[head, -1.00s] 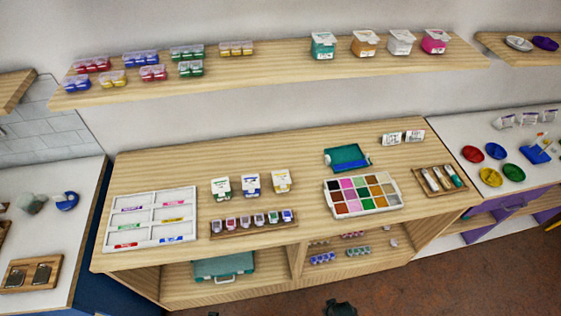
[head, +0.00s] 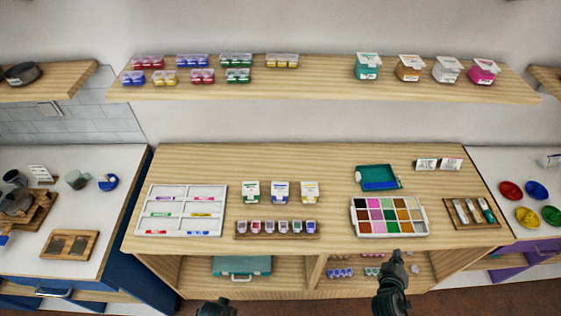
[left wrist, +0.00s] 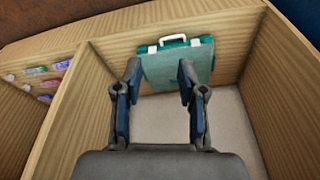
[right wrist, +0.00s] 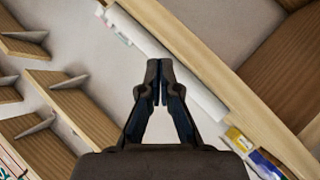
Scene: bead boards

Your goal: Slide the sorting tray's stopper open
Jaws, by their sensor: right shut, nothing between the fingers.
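The sorting tray appears to be the teal tray (head: 366,171) on the wooden counter, right of centre in the head view. A blue part (head: 381,185) lies along its front; I cannot tell whether this is the stopper or how far it is slid. My right gripper (head: 397,256) is shut and empty, in front of the counter and below the tray, apart from it. Its closed fingers also show in the right wrist view (right wrist: 160,70). My left gripper (head: 215,307) shows only at the bottom edge; in the left wrist view (left wrist: 159,70) it is open and empty.
A bead palette (head: 391,231) stands between the tray and the counter's front edge. A wooden holder with tubes (head: 484,221) is to the right. Small boxes (head: 281,191), a jar rack (head: 277,236) and a white divided board (head: 188,197) stand left. A teal case (head: 241,265) is below.

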